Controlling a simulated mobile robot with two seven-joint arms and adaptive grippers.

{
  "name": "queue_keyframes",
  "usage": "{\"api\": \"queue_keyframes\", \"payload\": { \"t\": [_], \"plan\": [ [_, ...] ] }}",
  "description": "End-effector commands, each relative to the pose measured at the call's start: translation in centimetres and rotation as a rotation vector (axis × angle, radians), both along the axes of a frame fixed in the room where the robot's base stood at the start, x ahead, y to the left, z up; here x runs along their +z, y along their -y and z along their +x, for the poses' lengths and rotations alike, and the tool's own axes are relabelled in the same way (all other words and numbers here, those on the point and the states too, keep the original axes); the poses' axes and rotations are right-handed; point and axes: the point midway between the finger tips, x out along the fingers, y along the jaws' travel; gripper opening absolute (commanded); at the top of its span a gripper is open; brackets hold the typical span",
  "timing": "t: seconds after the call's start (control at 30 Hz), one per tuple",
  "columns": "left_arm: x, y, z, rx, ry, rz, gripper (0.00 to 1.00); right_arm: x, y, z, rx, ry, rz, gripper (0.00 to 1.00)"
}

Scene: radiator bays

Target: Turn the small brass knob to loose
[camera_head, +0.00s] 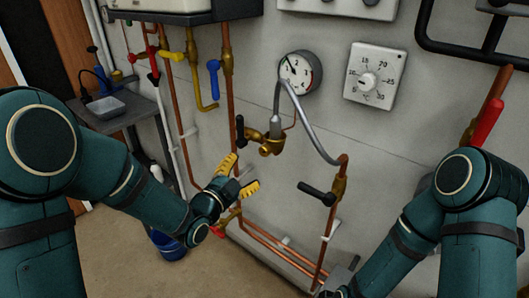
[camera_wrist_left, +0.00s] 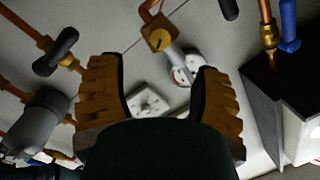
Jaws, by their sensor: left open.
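A small brass knob (camera_head: 267,149) sits on the brass fitting at the lower end of a grey braided hose (camera_head: 305,110), on the wall. In the left wrist view the brass knob (camera_wrist_left: 160,38) shows as a round face with a dark line across it, ahead of the fingers and above their gap in the picture. My left gripper (camera_head: 238,177) is open and empty, below and left of the knob, apart from it. Its two ochre fingers also show in the left wrist view (camera_wrist_left: 159,90). My right arm enters at the right; its gripper is out of frame.
A black lever (camera_head: 240,130) is close left of the knob; another black lever (camera_head: 316,193) is lower right. A pressure gauge (camera_head: 300,73) and white dial (camera_head: 374,76) are above. A vertical copper pipe (camera_head: 229,110) runs near the left gripper. A blue bucket (camera_head: 168,245) stands on the floor.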

Motion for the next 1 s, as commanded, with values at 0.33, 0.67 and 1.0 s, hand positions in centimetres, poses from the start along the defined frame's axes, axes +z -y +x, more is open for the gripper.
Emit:
{"api": "queue_keyframes", "payload": {
  "t": [0.33, 0.67, 1.0],
  "plan": [
    [-0.1, 3.3, 6.1, -0.001, 0.000, -0.001, 0.65, -0.3, 0.0, 0.1, -0.001, 0.002, 0.000, 0.47],
    [0.0, 4.9, 9.3, 0.000, -0.003, -0.002, 0.65, -0.5, 0.0, 0.1, -0.001, 0.003, 0.000, 0.47],
    [0.0, 5.0, 9.6, 0.001, -0.002, -0.003, 0.65, -0.5, 0.0, 0.1, -0.001, 0.003, 0.000, 0.47]
  ]
}}
